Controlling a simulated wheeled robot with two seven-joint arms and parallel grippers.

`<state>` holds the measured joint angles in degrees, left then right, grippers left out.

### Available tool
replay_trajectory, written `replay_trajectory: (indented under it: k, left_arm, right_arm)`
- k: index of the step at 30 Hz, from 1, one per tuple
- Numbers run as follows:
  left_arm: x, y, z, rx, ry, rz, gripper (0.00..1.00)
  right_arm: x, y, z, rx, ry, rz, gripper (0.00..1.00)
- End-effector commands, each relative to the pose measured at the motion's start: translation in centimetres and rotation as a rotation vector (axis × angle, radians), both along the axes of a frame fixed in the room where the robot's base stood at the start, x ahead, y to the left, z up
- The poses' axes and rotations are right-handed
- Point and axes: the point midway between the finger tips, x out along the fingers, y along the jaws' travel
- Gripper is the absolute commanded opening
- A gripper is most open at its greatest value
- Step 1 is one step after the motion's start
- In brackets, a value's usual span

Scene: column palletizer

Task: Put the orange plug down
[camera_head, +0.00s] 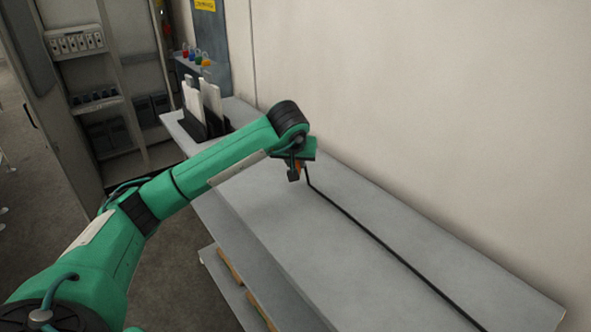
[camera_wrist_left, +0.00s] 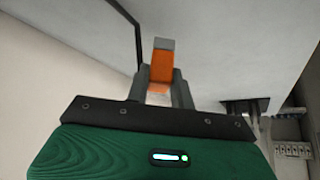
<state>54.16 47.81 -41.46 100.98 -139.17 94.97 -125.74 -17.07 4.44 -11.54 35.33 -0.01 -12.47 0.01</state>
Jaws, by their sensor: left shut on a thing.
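The orange plug (camera_wrist_left: 161,68) shows between the fingers of my left gripper (camera_wrist_left: 159,84) in the left wrist view, with a grey block at its far end. My left gripper (camera_head: 296,174) is shut on it. In the head view the gripper hangs over the far part of the grey table (camera_head: 300,225), near the wall. Only a small orange patch of the plug (camera_head: 298,165) shows there. I cannot tell whether the plug touches the table. My right gripper is not in view.
A black cable (camera_head: 375,238) runs along the tabletop from near the gripper to the front right. A black rack with white panels (camera_head: 205,110) stands at the table's far end. Coloured padlocks (camera_head: 196,56) hang behind it. The tabletop is otherwise clear.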

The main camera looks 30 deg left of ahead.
Motion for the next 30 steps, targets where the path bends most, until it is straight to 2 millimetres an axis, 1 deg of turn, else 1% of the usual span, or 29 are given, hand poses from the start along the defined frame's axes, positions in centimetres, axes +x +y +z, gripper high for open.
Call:
replay_trajectory:
  k: [4, 7, 15, 18, 19, 21, 22, 30]
  left_arm:
    - [-0.1, 0.0, -2.0, -0.001, 0.005, 0.0, 0.0]
    - [-0.1, 0.0, -3.0, 0.001, 0.004, 0.0, 0.0]
    - [0.0, 0.0, -3.2, 0.001, 0.001, 0.0, 0.0]
    - [0.0, 0.0, -3.6, 0.001, 0.001, 0.0, 0.0]
    - [0.0, 0.0, -3.5, 0.001, 0.001, 0.0, 0.27]
    - [0.0, 0.0, -3.5, 0.001, 0.001, 0.0, 0.41]
    - [0.0, 0.0, -3.5, 0.001, 0.001, 0.0, 0.45]
    - [0.0, 0.0, -3.4, 0.001, 0.001, 0.0, 0.45]
  right_arm:
    - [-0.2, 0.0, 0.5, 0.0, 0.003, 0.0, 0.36]
    - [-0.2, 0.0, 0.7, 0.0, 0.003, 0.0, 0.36]
    - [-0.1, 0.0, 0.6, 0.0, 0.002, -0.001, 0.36]
    - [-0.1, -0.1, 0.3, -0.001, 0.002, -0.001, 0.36]
    - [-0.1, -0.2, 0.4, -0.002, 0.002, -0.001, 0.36]
    - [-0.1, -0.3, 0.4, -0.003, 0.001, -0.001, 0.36]
    - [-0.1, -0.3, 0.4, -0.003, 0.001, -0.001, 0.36]
    - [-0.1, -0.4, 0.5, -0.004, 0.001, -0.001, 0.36]
